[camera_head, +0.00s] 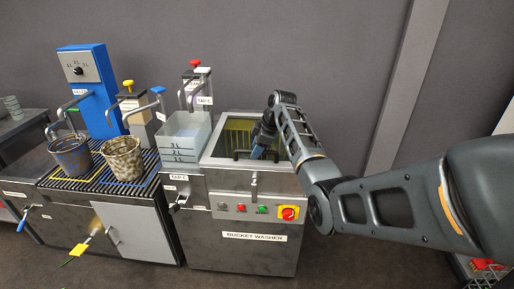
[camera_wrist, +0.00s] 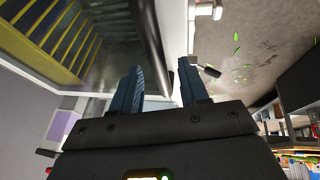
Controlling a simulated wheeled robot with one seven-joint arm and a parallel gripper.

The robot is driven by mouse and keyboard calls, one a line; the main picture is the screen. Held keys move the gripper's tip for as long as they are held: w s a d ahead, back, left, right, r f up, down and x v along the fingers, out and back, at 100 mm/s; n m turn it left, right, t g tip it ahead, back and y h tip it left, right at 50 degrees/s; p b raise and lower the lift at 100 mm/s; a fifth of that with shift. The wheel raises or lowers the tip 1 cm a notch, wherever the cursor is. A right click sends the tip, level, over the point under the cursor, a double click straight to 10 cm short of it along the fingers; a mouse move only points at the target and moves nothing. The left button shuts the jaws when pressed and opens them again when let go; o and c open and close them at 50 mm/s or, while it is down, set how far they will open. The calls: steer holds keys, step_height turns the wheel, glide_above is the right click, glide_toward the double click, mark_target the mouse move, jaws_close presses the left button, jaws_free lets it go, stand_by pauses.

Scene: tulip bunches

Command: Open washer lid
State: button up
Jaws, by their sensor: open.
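The bucket washer (camera_head: 250,247) stands in the middle of the head view, a grey metal cabinet with a label and buttons. Its framed lid (camera_head: 222,160) looks shut and see-through, with yellow slats showing beneath. A dark bar handle (camera_wrist: 149,40) runs down the wrist view. My gripper (camera_head: 257,151) is over the front part of the washer top. In the wrist view my gripper (camera_wrist: 159,64) has its blue fingers apart, with the bar's lower end between or just beyond them. I cannot tell whether they touch it.
A clear tank (camera_head: 186,136) with taps stands left of the lid. Two buckets (camera_head: 122,158) (camera_head: 71,155) stand on a ribbed counter further left. A red and yellow knob (camera_head: 288,213) sits on the washer's front. A grey wall is behind; the floor at right has some scattered green leaves (camera_wrist: 236,38).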

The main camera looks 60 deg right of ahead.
jaws_close()
stand_by(0.4)
